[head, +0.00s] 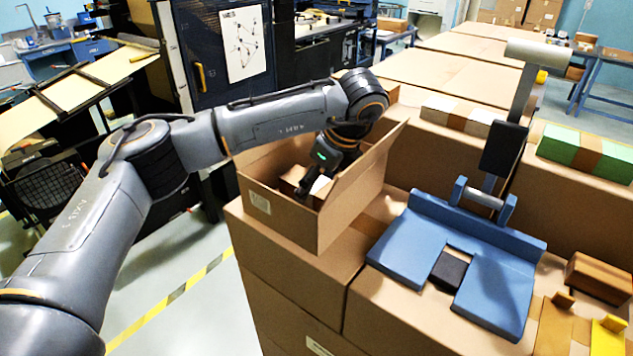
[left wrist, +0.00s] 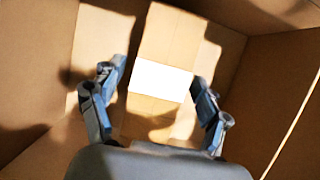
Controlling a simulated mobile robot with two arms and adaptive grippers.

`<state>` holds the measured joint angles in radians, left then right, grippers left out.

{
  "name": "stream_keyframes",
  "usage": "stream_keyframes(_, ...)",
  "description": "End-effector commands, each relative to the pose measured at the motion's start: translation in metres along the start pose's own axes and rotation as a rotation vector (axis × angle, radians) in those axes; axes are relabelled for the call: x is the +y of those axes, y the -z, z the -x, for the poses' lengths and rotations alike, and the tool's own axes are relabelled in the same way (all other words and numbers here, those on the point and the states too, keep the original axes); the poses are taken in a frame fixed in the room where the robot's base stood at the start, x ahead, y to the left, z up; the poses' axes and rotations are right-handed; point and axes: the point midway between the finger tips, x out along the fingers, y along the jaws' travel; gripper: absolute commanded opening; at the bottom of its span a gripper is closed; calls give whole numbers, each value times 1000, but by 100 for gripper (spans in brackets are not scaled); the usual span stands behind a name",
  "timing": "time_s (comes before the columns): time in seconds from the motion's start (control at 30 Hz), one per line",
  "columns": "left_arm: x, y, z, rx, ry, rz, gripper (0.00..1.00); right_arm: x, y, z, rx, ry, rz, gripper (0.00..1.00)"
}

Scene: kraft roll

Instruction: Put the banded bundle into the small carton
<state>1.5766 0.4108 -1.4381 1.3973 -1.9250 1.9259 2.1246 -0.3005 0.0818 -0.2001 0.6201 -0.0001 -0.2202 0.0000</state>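The small open carton (head: 297,226) stands on stacked cardboard boxes, flaps up. My left arm reaches over it and my left gripper (head: 312,185) points down inside. In the left wrist view, a tan block with a white band, which looks like the banded bundle (left wrist: 160,105), lies on the carton floor. A brown piece of it seems to show in the head view (head: 291,177). The left fingers (left wrist: 158,98) are spread on either side of the block, apart from it as far as I can tell. My right gripper is not in view.
A blue fixture (head: 410,243) with a metal post stands on the boxes right of the carton. A brown block (head: 600,277) and yellow pieces (head: 606,340) lie at the right. Green (head: 590,152) and white (head: 458,115) banded packs lie behind.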

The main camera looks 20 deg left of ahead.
Motion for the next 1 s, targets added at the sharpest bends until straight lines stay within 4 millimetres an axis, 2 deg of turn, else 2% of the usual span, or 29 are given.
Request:
stream_keyframes(0.27,0,0,1,0,0,0,79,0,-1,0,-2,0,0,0)
stream_keyframes(0.4,-1,1,9,0,4,0,79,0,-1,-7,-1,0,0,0)
stream_keyframes(0.47,-1,2,18,0,5,0,79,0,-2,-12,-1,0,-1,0)
stream_keyframes(0.6,-1,1,48,-3,8,1,79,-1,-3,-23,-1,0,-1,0)
stream_keyframes(0.8,-1,0,89,-4,5,2,79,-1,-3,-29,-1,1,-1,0)
stream_keyframes(1.0,0,0,114,-1,2,1,79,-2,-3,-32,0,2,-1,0)
